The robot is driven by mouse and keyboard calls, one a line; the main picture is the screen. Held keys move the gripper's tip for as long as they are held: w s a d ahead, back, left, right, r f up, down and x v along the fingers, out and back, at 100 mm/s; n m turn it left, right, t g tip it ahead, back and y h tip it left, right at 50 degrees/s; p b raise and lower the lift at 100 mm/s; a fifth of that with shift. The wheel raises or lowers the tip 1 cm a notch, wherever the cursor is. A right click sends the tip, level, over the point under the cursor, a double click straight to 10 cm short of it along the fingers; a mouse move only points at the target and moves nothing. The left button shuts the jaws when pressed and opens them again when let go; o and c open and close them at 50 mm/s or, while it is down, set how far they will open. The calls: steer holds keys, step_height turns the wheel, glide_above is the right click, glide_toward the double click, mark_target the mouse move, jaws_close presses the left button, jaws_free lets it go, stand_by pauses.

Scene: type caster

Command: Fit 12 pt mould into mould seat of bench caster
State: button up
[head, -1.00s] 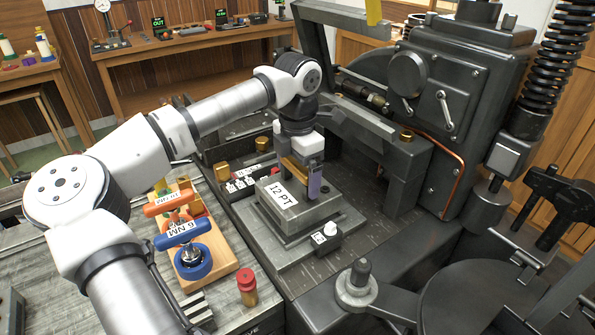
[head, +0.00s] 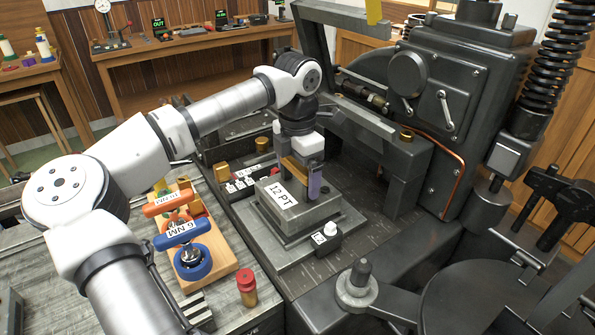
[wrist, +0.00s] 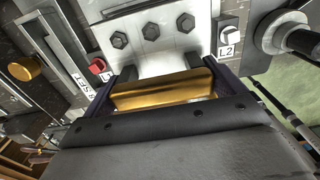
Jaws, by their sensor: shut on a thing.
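A grey block labelled 12 PT (head: 302,207), the mould, sits on a stepped grey base (head: 345,222) on the bench caster, which looks like the mould seat. My gripper (head: 302,176) is above the block's back part, shut on a brass-coloured piece (head: 294,168). In the wrist view the brass piece (wrist: 163,92) spans between the fingers, with a pale metal face and several dark bolts (wrist: 152,31) beyond it. Whether the brass piece is part of the mould, and whether the block is fully seated, I cannot tell.
A switch box (head: 327,238) stands at the base's front corner; a switch marked L2 (wrist: 229,40) shows in the wrist view. Torque drivers (head: 181,235) stand on a wooden stand at left. The caster's large upright body (head: 450,110) is close at right.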

steer(key=shift+f+b, duration=0.85)
steer(key=shift+f, duration=0.15)
steer(key=o, duration=1.7)
step_height(320, 180, up, 14)
steer(key=shift+b, duration=0.9)
